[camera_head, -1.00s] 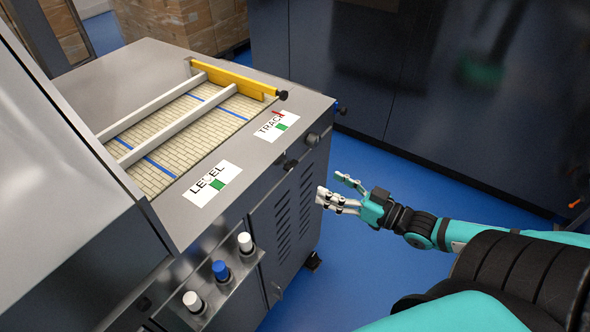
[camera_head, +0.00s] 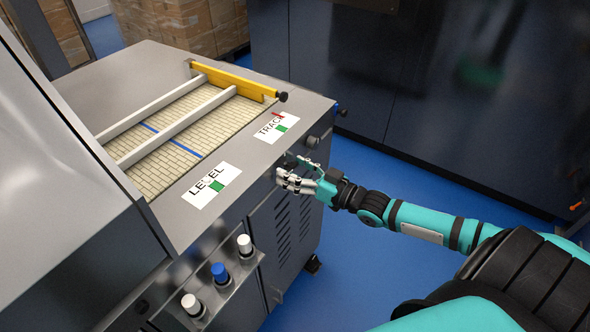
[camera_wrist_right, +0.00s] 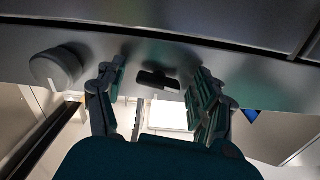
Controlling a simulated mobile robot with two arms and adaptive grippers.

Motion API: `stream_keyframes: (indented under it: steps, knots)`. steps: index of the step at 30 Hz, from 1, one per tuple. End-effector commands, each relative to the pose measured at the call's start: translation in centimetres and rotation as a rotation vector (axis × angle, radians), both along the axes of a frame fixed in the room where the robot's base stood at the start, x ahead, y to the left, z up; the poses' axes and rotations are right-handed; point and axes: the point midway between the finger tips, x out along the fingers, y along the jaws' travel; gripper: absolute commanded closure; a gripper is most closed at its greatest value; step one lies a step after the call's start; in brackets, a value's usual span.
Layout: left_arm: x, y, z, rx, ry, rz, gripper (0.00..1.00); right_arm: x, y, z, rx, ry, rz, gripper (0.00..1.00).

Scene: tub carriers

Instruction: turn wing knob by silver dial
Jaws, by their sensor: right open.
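The black wing knob (camera_wrist_right: 158,80) shows in the right wrist view on the machine's front face, between my two fingers. In the head view it is mostly hidden by the gripper. The silver dial (camera_head: 312,141) sits just right of it on the same face. The dial shows large at the left in the wrist view (camera_wrist_right: 55,68). My right gripper (camera_head: 288,168) is open at the front face, below the TRACK label. In the wrist view its fingers (camera_wrist_right: 157,75) stand one on each side of the knob, with gaps. My left gripper is out of view.
The LEVEL label (camera_head: 211,186) and TRACK label (camera_head: 275,127) lie on the machine top beside the slatted belt (camera_head: 190,130). White and blue buttons (camera_head: 219,272) project from the front at lower left. A dark cabinet (camera_head: 400,90) stands behind; blue floor lies between.

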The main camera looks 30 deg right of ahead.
Motion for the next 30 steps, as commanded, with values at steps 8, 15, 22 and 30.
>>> stream_keyframes:
  steps: [8, 15, 22, 30]
  knots:
    - [-0.02, 0.01, 0.00, 0.000, 0.000, 0.000, 1.00, -0.03, -0.01, -0.01, 0.000, 0.000, 0.000, 0.55]
    - [-0.02, 0.01, 0.00, 0.000, 0.000, 0.000, 1.00, -0.04, -0.01, -0.01, 0.000, 0.000, 0.000, 0.86]
    - [-0.02, 0.02, 0.89, 0.000, 0.000, 0.000, 1.00, -0.01, -0.07, 0.17, -0.084, -0.035, -0.002, 0.87]
    - [-0.01, 0.01, 0.73, 0.000, 0.000, 0.000, 1.00, -0.02, -0.07, -0.03, -0.100, -0.041, 0.000, 0.54]
